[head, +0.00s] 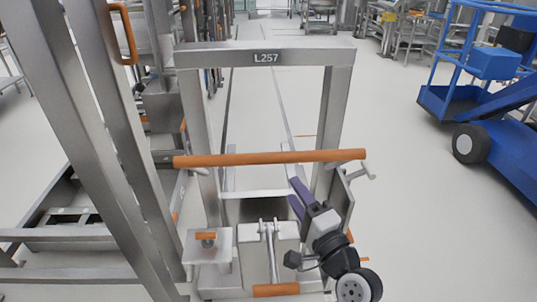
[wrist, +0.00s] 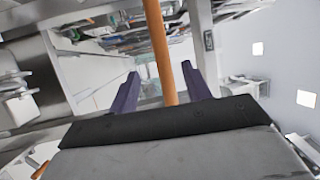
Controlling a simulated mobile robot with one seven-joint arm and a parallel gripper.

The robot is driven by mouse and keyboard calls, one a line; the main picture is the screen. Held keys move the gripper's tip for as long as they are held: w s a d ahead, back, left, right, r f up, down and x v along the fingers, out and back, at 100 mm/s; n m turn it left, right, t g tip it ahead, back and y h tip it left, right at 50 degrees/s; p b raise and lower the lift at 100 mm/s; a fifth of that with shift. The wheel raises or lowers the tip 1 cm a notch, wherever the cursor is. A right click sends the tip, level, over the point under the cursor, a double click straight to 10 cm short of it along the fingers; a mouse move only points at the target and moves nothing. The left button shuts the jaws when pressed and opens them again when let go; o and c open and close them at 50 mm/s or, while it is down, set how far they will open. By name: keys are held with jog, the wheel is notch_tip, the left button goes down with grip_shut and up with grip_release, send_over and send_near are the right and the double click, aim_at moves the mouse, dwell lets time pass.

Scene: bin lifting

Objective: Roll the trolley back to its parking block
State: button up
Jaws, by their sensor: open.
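The trolley (head: 265,54) is a grey steel frame labelled L257, upright in the middle of the head view. An orange handle bar (head: 235,160) runs across it. My gripper (head: 294,189), with purple fingers, is open just below and in front of the bar's right half. In the wrist view the orange bar (wrist: 160,50) appears between the two spread fingers of my gripper (wrist: 160,88). I cannot tell whether the bar is truly between the fingers or beyond them. I cannot clearly make out the parking block.
A steel frame with tall tilted posts (head: 85,110) stands close on the left. A blue wheeled lift (head: 490,85) stands at the right. The floor (head: 410,190) between it and the trolley is clear. Floor rails (head: 277,105) run away beyond the trolley. Workbenches (head: 405,35) line the back.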

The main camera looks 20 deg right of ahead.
aim_at(269, 154)
jog(key=p+x, duration=0.3)
jog(key=x, duration=1)
jog(key=shift+w+r+p, duration=0.15)
jog(key=shift+w+p, duration=0.1)
jog(key=shift+p, duration=0.15)
jog(key=shift+c, duration=0.3)
grip_shut()
